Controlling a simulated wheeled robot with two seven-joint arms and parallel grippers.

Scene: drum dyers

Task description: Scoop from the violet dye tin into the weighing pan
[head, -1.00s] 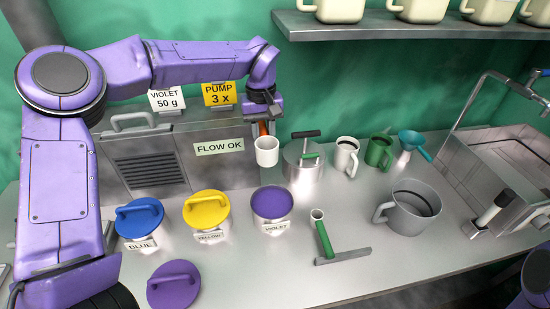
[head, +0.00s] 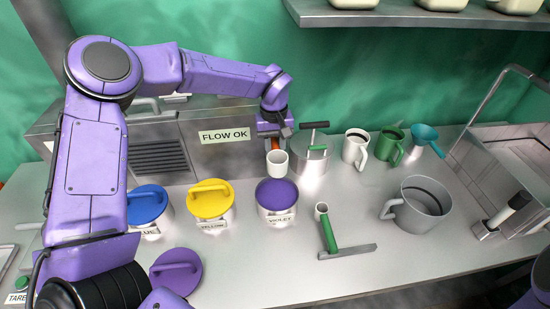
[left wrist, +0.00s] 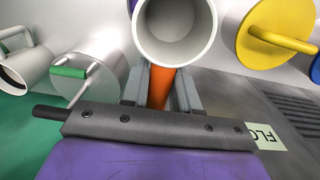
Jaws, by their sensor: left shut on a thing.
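The violet dye tin (head: 277,216) stands open on the counter, filled with violet dye (head: 277,193). Its likely lid, a violet disc (head: 176,271), lies on the counter at the front left. My left gripper (head: 275,139) is shut on the orange handle (left wrist: 160,88) of a white scoop (head: 277,163). The scoop is just above and behind the tin's far rim. In the left wrist view the white scoop cup (left wrist: 176,28) faces the camera and looks empty, hiding most of the tin. The weighing pan cannot be made out; a TARE label (head: 16,298) shows at the lower left edge. My right gripper is out of view.
The yellow-lidded tin (head: 210,199) and the blue-lidded tin (head: 147,206) stand left of the violet one. The front middle counter is clear.

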